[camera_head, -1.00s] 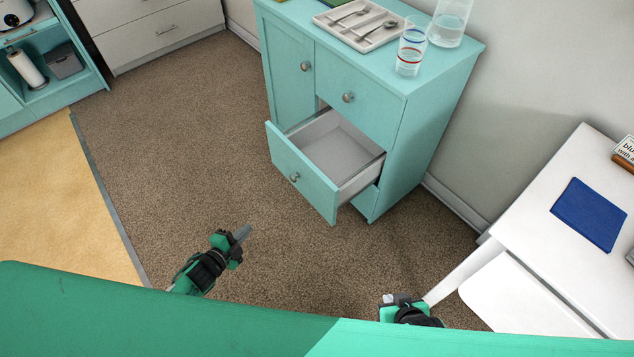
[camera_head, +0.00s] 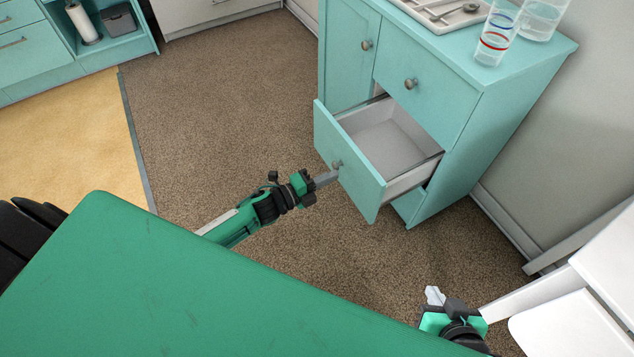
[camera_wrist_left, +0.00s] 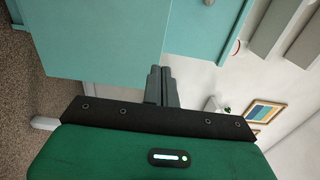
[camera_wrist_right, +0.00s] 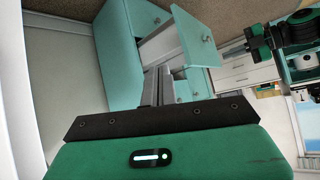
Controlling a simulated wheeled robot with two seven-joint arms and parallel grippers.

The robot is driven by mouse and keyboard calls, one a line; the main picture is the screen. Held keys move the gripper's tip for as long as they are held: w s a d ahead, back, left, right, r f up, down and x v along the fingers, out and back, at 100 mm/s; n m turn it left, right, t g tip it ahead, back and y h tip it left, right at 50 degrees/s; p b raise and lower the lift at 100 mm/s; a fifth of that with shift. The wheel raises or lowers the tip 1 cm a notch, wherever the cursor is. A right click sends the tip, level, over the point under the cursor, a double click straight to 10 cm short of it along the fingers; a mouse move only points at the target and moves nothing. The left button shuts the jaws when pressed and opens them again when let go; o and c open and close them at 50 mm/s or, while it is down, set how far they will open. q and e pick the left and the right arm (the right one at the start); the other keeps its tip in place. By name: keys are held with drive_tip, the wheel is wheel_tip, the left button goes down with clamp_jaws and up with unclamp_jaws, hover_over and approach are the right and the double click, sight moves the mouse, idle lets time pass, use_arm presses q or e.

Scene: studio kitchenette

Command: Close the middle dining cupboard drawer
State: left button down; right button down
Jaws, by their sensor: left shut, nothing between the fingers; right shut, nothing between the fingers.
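The teal dining cupboard (camera_head: 470,130) stands ahead, its middle drawer (camera_head: 350,165) pulled out and empty inside. The drawer front has a round knob (camera_head: 337,164). My left gripper (camera_head: 328,179) is shut and empty, its fingertips right by the drawer front just below the knob; I cannot tell whether they touch it. In the left wrist view its shut fingers (camera_wrist_left: 160,85) are in front of a teal panel. My right gripper (camera_head: 434,295) is shut and empty, low over the carpet, away from the cupboard. The right wrist view also shows the open drawer (camera_wrist_right: 195,38).
A cutlery tray (camera_head: 440,12) and a striped glass (camera_head: 497,35) stand on the cupboard top, with a clear vessel (camera_head: 543,15) beside them. A white desk (camera_head: 610,250) is at the right. Carpet (camera_head: 220,110) left of the cupboard is clear.

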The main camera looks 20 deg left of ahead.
sight(362, 162)
use_arm(q)
drive_tip(key=x, duration=0.6)
drive_tip(key=shift+b, duration=0.3)
drive_tip(key=shift+x, duration=0.8)
use_arm(e)
drive_tip(key=shift+w+a+t+y, duration=0.3)
drive_tip(key=shift+a+t, duration=0.2)
drive_tip(key=shift+a, duration=0.25)
